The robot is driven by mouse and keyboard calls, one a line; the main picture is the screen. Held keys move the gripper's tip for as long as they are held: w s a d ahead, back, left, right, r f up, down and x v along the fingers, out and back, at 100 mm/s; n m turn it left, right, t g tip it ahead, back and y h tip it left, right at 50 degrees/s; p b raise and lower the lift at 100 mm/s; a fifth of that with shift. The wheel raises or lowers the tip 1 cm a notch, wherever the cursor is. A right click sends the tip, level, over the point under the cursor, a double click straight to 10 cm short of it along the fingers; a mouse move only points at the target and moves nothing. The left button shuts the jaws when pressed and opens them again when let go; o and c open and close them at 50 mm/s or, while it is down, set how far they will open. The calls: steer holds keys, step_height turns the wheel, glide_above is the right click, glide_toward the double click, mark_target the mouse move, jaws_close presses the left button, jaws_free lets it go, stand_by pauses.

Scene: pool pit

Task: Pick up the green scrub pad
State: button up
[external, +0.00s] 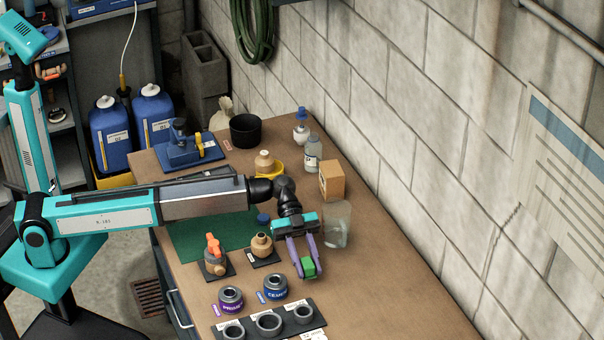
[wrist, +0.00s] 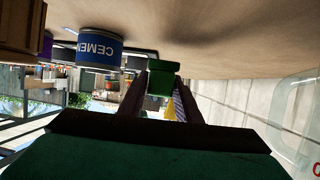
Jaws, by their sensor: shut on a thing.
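The green scrub pad (external: 309,268) is between the tips of my gripper (external: 304,264) in the external view. My gripper's two purple fingers are shut on it. The pad also shows in the wrist view (wrist: 163,79), at the far end of the fingers (wrist: 163,92). It is close to the brown tabletop; I cannot tell whether it touches it or hangs a little above it.
The cement tin (external: 275,286) and a purple-labelled tin (external: 231,299) stand left of the pad. A black holder with several grey rings (external: 268,323) lies at the front. A clear beaker (external: 337,222) and a cardboard box (external: 332,181) stand behind. The bench (external: 400,290) is clear to the right.

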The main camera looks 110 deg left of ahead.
mark_target(307, 262)
steer(key=shift+r+b, duration=0.4)
steer(key=shift+r, duration=3.1)
